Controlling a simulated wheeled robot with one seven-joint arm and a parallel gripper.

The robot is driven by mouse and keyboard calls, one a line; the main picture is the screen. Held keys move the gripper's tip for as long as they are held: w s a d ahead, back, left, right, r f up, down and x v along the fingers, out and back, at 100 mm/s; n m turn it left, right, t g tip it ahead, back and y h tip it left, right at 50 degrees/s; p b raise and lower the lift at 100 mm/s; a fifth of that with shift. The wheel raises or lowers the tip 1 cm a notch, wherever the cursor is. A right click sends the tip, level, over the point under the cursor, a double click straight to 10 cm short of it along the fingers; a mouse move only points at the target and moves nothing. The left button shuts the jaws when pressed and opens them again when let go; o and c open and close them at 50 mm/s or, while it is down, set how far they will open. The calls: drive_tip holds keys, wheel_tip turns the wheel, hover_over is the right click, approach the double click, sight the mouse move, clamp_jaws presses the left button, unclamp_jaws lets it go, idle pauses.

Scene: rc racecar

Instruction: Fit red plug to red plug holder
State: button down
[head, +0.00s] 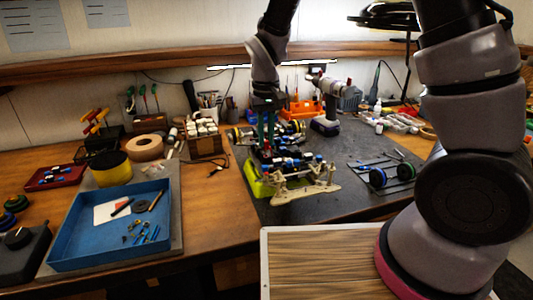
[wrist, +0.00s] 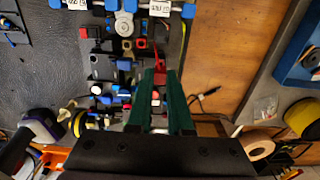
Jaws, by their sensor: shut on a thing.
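My gripper (wrist: 159,76) has green fingers and is shut on the red plug (wrist: 159,78), seen between the fingertips in the wrist view. A thin red lead runs up from it. A small red square part (wrist: 141,43) sits on the car chassis just up and left of the fingertips; I cannot tell for sure that it is the red plug holder. In the head view my gripper (head: 267,140) points down over the chassis (head: 290,172), with a bit of red at its tips. The fingers partly hide the plug, and its exact gap from the chassis is unclear.
The chassis rests on a lime-green stand (head: 258,184) on a dark mat (head: 345,200). A blue tray (head: 75,258) with small parts lies at left. A drill (head: 326,122) and orange holder (head: 300,109) stand behind. Wheels on an axle frame (head: 390,176) lie at right.

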drive_tip(key=shift+r, duration=1.25)
